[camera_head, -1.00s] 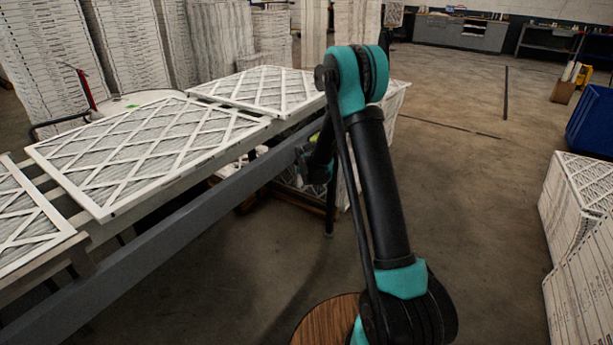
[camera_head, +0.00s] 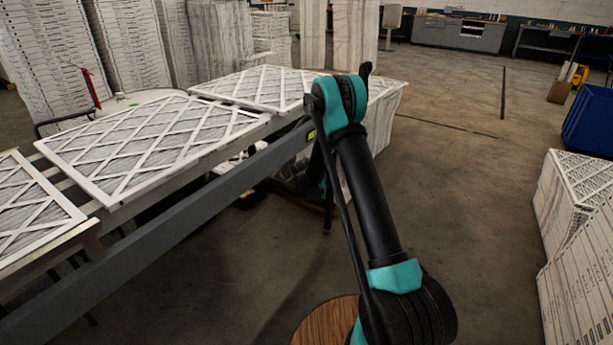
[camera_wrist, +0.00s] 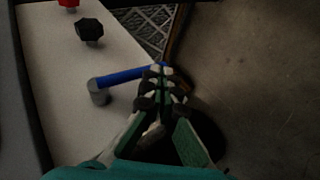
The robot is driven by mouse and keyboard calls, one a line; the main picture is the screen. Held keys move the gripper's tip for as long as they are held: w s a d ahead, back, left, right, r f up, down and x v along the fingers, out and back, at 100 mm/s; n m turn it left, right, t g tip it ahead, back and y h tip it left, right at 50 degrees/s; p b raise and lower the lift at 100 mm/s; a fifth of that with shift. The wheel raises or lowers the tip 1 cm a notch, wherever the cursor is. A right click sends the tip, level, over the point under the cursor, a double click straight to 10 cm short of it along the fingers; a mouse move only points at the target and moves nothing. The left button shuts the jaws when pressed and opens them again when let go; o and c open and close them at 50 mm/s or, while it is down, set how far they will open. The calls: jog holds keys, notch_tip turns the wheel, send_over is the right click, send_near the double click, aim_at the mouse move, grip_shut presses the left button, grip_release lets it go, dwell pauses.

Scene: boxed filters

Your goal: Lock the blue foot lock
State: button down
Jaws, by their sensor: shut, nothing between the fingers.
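In the wrist view, the blue foot lock (camera_wrist: 128,76) is a blue bar. It runs from a grey round pivot (camera_wrist: 98,94) on a pale panel (camera_wrist: 60,110) toward the upper right. My gripper (camera_wrist: 160,78) is shut and empty. Its fingertips overlap the right end of the blue bar in the picture; I cannot tell whether they touch it. In the head view, the lock and my gripper are hidden behind my arm and the grey rail.
A black knob (camera_wrist: 89,30) and a red knob (camera_wrist: 69,3) sit on the panel. In the head view, a grey rail (camera_head: 190,215) with white-framed filters (camera_head: 150,145) runs along the left. Stacked filters (camera_head: 570,205) stand at right.

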jog(key=shift+w+d+f, duration=0.2)
jog(key=shift+w, duration=0.05)
dwell(0.4)
